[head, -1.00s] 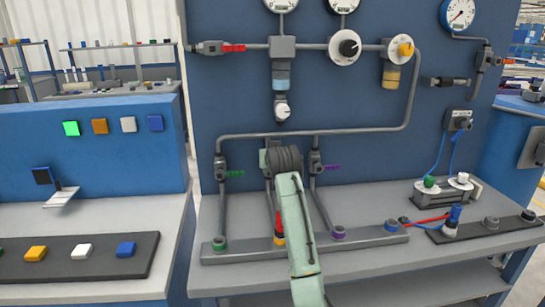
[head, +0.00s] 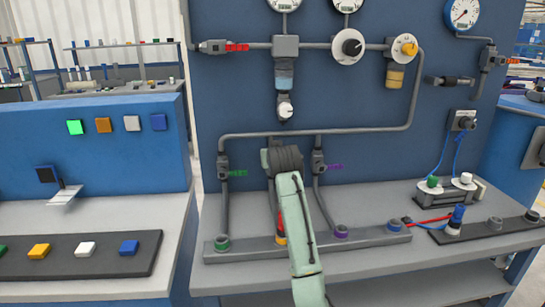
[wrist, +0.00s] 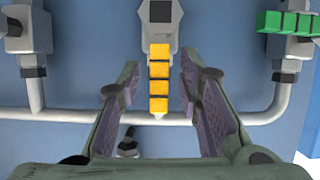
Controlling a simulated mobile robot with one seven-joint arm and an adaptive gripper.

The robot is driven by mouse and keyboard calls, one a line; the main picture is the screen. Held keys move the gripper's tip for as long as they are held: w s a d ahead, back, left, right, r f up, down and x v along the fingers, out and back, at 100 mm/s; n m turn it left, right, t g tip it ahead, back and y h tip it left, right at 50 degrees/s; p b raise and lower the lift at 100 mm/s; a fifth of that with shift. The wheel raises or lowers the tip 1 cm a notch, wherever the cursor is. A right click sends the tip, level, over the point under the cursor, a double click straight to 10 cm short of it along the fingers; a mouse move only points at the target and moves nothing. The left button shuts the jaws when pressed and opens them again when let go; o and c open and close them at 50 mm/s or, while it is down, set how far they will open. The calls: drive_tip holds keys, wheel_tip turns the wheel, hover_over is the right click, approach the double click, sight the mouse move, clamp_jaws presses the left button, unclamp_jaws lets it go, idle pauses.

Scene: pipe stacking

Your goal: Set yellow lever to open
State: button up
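The yellow lever (wrist: 159,88) is a row of yellow blocks in the middle of the wrist view. It runs lengthwise in the picture, from the grey valve body (wrist: 158,28) towards the horizontal pipe. My gripper (wrist: 159,66) is open around the lever, with one finger on each side and a visible gap on both sides. Neither finger appears to touch it. In the head view, the end of my arm hides the yellow lever and the gripper's fingers.
A green lever (wrist: 285,23) lies sideways on the neighbouring valve; it also shows in the head view (head: 238,173). A purple lever (head: 335,167) is on the other side of my arm. A grey pipe (wrist: 250,119) crosses behind my fingers. Gauges and knobs sit higher on the blue panel (head: 225,100).

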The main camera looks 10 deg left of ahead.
drive_tip(key=shift+s+r, duration=0.1)
drive_tip(key=v, duration=1.1)
drive_tip(key=shift+s+d, duration=0.2)
drive_tip(key=shift+s, duration=0.2)
